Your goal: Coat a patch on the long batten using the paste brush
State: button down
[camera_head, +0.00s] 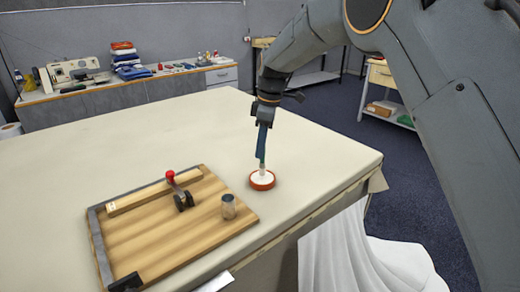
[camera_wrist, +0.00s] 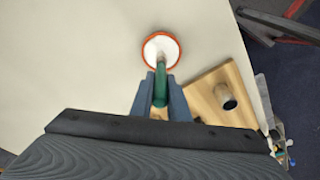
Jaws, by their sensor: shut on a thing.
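My gripper (camera_head: 261,152) points down over the table and is shut on the paste brush, whose green handle (camera_wrist: 160,92) shows between the fingers in the wrist view. The brush's lower end reaches down into a round orange-brown dish (camera_head: 262,186) of white paste; whether the bristles touch the paste is hard to tell. The dish also shows in the wrist view (camera_wrist: 146,60). The long batten (camera_head: 140,197), a pale wooden strip, lies along the far side of a wooden board, left of my gripper. A red-knobbed clamp (camera_head: 171,177) stands at its right part.
The wooden board (camera_head: 150,238) has a dark edge at left and a black block (camera_head: 126,282) at its near corner. A grey metal cylinder (camera_head: 228,206) stands on its right part, close to the dish. The cloth table (camera_head: 150,130) is clear behind.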

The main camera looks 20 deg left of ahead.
jog(key=shift+r+p, duration=1.15)
jog(key=shift+r, duration=1.5)
